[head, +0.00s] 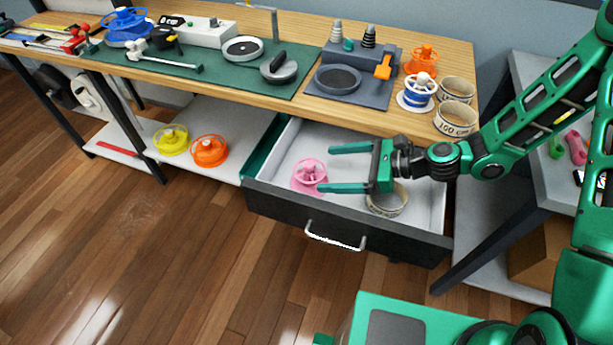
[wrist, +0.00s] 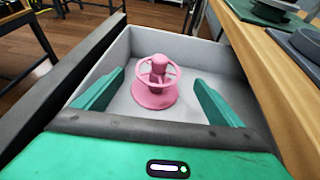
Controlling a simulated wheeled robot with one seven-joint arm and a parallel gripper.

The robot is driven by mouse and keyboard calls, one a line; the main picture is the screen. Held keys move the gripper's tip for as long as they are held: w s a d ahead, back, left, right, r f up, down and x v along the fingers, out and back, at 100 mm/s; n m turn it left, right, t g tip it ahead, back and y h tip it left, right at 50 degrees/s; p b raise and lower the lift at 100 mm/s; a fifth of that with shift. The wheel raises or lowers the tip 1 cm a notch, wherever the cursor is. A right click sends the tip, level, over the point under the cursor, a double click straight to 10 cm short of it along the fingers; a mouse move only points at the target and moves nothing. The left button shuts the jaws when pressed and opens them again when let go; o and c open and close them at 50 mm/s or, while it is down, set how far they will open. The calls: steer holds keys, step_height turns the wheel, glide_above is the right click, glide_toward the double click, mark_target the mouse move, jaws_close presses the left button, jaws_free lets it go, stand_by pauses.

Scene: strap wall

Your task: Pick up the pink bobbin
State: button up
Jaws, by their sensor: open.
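The pink bobbin (head: 309,175) stands upright in the open drawer (head: 400,228), toward its left end in the head view. In the wrist view the pink bobbin (wrist: 156,84) sits on the drawer floor, ahead of my fingers and centred between them. My gripper (head: 330,168) is open and empty, its green fingers reaching left over the drawer toward the bobbin. In the wrist view my gripper (wrist: 152,92) shows a wide gap between its fingers. The fingers appear apart from the bobbin; their exact height above the drawer floor is unclear.
A tape roll (head: 387,200) lies in the drawer under my gripper. The workbench (head: 430,123) overhangs the drawer's back. A blue-white bobbin (head: 418,92) and an orange bobbin (head: 424,60) stand on it. Yellow (head: 171,139) and orange (head: 209,150) bobbins sit on the lower shelf (head: 222,115).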

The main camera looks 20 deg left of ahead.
mark_target(315, 169)
steer(key=shift+x, duration=3.95)
steer(key=shift+s, duration=0.1)
steer(key=c, duration=1.2)
steer(key=shift+r, duration=0.1)
